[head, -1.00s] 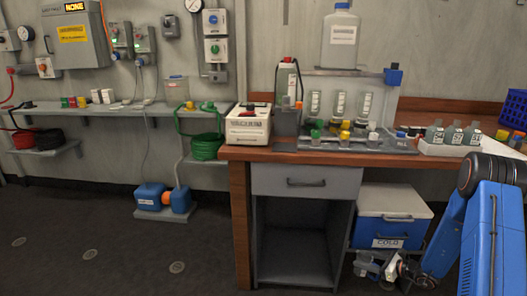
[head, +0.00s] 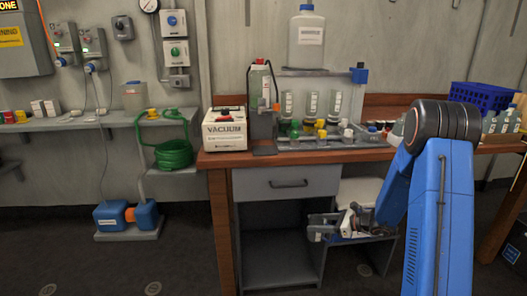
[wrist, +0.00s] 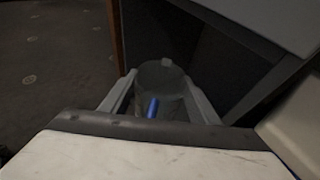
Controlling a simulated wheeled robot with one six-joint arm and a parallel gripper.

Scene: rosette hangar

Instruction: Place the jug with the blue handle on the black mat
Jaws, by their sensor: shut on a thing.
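A see-through grey jug (wrist: 160,75) with a blue handle (wrist: 152,107) is between the fingers of my gripper (wrist: 158,92) in the wrist view. The gripper is shut on it, and the jug looks about upright. In the head view my gripper (head: 322,228) is low, in front of the open bay under the workbench; the jug is too small and dark there to tell clearly. A dark flat patch (head: 264,151) lies on the bench top right of the vacuum box; I cannot tell if it is the black mat.
The wooden workbench (head: 285,158) holds a white vacuum box (head: 225,130), a bottle rack (head: 330,142) and a blue basket (head: 480,96). A drawer (head: 287,182) is just above my gripper. A green hose (head: 174,153) hangs at left. The floor at left front is clear.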

